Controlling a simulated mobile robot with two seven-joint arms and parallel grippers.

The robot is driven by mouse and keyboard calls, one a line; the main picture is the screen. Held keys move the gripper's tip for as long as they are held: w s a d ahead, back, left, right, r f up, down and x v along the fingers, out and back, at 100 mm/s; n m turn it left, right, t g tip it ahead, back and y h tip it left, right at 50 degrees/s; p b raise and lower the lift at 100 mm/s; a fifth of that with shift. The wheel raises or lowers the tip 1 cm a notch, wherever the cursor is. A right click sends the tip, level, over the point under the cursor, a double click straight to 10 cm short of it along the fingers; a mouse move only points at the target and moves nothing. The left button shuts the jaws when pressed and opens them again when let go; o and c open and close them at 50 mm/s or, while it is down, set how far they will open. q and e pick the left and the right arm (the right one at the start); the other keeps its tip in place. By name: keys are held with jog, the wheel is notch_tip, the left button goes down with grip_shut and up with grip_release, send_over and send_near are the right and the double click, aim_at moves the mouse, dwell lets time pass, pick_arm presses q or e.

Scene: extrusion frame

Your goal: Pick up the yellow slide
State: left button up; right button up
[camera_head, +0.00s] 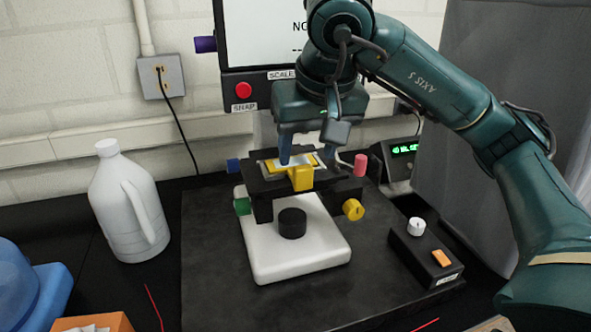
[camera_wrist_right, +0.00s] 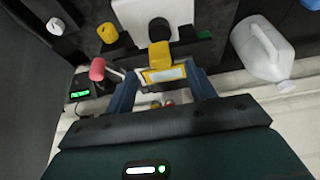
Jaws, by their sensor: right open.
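The yellow slide (camera_head: 301,178) lies on the black stage (camera_head: 262,186) of a microscope-like device. It has a yellow frame around a pale glass window and an upright yellow tab at its front. My right gripper (camera_head: 306,160) points down over the stage, open, with its blue fingers around the slide's area. In the right wrist view the slide (camera_wrist_right: 160,60) sits between the two open fingers of the right gripper (camera_wrist_right: 162,72). I cannot tell whether either finger touches it. My left gripper is not in view.
The device has a white base (camera_head: 300,262), a yellow knob (camera_head: 353,209), a green knob (camera_head: 242,206) and a pink knob (camera_head: 360,165). A black control box (camera_head: 425,258) stands to the right. A white jug (camera_head: 125,205) stands at left. A screen (camera_head: 262,40) is behind.

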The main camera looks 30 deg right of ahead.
aim_at(303, 165)
jog(key=shift+w+x, duration=0.15)
jog(key=shift+x, duration=1.15)
jog(key=shift+w+x, duration=0.1)
jog(key=shift+x, duration=1.25)
jog(key=shift+r, duration=0.15)
jog(key=shift+c, duration=0.5)
jog(key=c, duration=0.9)
jog(key=shift+c, duration=0.3)
jog(key=shift+r, duration=0.2)
